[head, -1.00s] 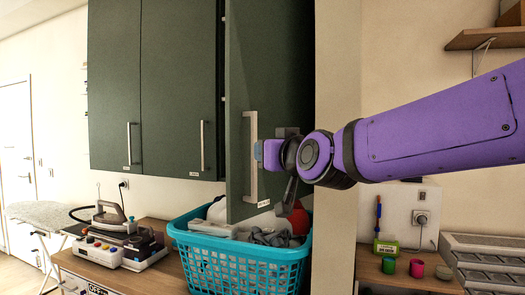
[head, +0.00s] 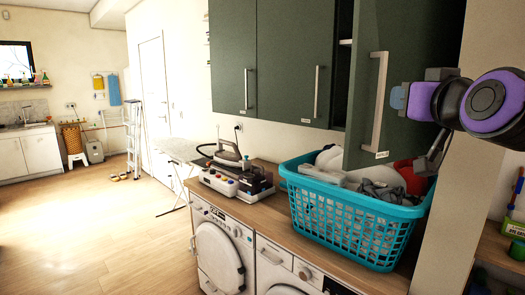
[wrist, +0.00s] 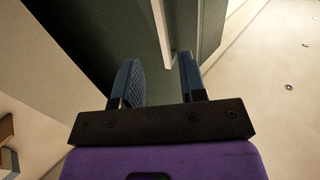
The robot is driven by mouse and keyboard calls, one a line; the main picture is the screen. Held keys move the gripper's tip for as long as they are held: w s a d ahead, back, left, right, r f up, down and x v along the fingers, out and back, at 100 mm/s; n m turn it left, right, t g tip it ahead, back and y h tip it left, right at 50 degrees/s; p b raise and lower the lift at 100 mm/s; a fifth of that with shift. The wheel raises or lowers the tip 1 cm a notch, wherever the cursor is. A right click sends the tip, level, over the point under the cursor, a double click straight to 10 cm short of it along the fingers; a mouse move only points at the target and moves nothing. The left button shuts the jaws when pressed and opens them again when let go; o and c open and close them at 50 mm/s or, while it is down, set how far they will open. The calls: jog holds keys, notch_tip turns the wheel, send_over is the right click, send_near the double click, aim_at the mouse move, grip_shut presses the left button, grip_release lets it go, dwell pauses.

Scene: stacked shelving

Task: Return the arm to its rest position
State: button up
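My purple arm reaches in from the right in the head view. My gripper (wrist: 158,82) shows in the wrist view with its two blue fingers spread apart and nothing between them. In the head view the gripper (head: 397,97) is beside the handle (head: 377,100) of the open green cabinet door (head: 405,50). In the wrist view the pale handle (wrist: 160,30) lies beyond the fingertips; I cannot tell exactly how large the gap is.
A turquoise basket (head: 345,225) of laundry stands on the wooden counter under the open door. A steam iron (head: 232,158) sits left of it. Washing machines (head: 222,255) are below. The floor (head: 90,215) at left is clear. A wall panel stands at right.

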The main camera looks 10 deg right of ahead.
jog(key=s+a+f+n+g+y, duration=0.1)
jog(key=s+a+f+g, duration=0.1)
jog(key=s+f+g, duration=0.3)
jog(key=s+a+f+g+y, duration=0.1)
jog(key=s+a+f+g, duration=0.1)
jog(key=s+f+g, duration=0.4)
notch_tip(320, 180, down, 5)
jog(key=shift+a+n+g+y, duration=0.3)
jog(key=shift+n+g+y, duration=0.1)
jog(key=shift+g, duration=0.4)
